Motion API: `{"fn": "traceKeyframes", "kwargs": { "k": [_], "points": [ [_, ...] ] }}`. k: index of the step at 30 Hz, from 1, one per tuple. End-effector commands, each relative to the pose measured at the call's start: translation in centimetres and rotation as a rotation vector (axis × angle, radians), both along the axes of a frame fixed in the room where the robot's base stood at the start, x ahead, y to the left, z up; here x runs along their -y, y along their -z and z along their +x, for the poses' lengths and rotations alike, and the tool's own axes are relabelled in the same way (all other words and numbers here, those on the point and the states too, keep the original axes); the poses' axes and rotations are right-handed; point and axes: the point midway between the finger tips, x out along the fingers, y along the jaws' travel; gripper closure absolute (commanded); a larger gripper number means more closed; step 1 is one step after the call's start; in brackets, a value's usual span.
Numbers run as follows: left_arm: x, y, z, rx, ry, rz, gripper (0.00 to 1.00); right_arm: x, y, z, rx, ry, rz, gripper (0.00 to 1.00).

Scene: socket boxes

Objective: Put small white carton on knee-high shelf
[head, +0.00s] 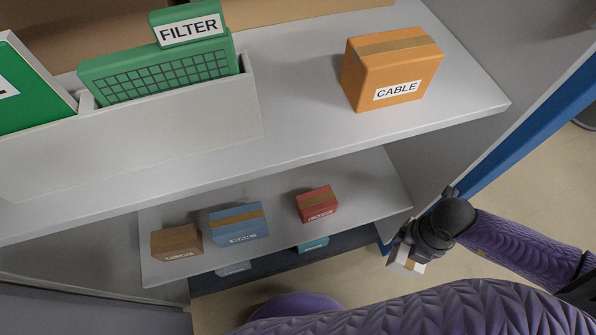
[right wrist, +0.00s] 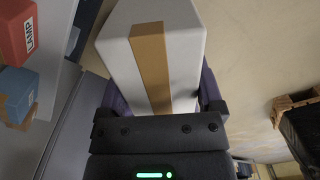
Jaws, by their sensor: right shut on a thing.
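The small white carton (right wrist: 188,50) with a brown tape strip fills the upper middle of the right wrist view. My right gripper (right wrist: 160,110) is shut on it. In the head view the carton (head: 407,264) shows only partly below my right gripper (head: 408,252), to the right of the lower shelves and apart from them. A lower shelf (head: 375,200) under the top board holds a brown box (head: 175,243), a blue box (head: 238,224) and a red box (head: 316,204). I cannot tell whether this is the knee-high shelf. My left gripper is not in view.
The top board (head: 330,130) holds an orange CABLE box (head: 392,68) and a white bin (head: 150,145) with green FILTER items. A dark lower level (head: 270,265) holds a teal box (head: 314,244). The lower shelf has free room right of the red box.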

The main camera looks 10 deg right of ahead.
Motion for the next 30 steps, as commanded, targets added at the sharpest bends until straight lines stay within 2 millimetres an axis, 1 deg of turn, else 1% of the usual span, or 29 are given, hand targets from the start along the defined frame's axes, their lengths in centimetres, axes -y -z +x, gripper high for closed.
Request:
{"fn": "traceKeyframes", "kwargs": {
  "k": [1, 5, 7, 8, 12, 18, 21, 28, 29, 30],
  "points": [
    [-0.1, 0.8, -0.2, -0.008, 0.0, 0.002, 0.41, 0.3, 1.0, -0.3, -0.005, 0.002, -0.001, 1.0],
    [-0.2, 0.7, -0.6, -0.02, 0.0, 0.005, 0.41, 0.4, 1.0, -0.2, 0.002, 0.005, 0.002, 1.0],
    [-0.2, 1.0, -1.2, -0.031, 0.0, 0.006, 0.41, 0.4, 1.1, 0.7, 0.006, 0.006, 0.002, 1.0],
    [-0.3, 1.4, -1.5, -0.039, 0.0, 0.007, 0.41, 0.3, 1.2, 1.4, 0.007, 0.006, 0.002, 1.0],
    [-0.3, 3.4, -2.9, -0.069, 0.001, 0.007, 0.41, -0.1, 1.6, 5.6, 0.007, 0.007, 0.003, 1.0],
    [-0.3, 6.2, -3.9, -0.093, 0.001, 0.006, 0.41, -0.7, 1.7, 11.7, 0.004, 0.006, 0.006, 1.0],
    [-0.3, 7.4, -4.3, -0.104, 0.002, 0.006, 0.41, -0.9, 1.6, 14.3, 0.002, 0.006, 0.005, 1.0],
    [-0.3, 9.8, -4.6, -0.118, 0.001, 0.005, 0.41, -1.2, 1.5, 19.2, 0.0, 0.005, 0.005, 1.0],
    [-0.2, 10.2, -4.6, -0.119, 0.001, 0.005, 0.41, -1.3, 1.7, 19.6, -0.002, 0.004, 0.005, 1.0],
    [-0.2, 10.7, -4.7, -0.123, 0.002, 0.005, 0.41, -1.2, 2.7, 19.3, -0.008, 0.004, 0.005, 1.0]
  ]
}}
